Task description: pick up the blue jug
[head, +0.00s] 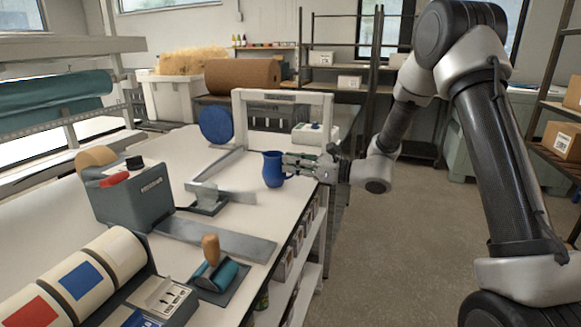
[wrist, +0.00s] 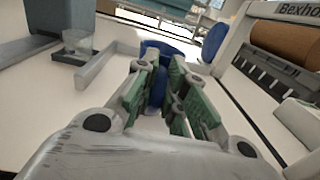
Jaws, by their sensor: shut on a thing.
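The blue jug (head: 272,170) stands upright near the right edge of the white worktable (head: 215,165) in the head view. My gripper (head: 290,166) reaches it from the right, with its fingers around the handle side. In the wrist view, the blue jug (wrist: 160,62) is partly hidden behind the gripper (wrist: 160,95), whose green-padded fingers are shut on a blue part of it, apparently the handle. I cannot tell for sure whether the jug's base touches the table.
A grey scale-like bracket (head: 208,196) lies left of the jug. A grey tape dispenser (head: 130,193), paper rolls (head: 80,277) and a teal stamp roller (head: 215,272) stand nearer. A white frame machine (head: 283,95) and a blue disc (head: 215,124) are behind. Open floor (head: 400,250) lies right.

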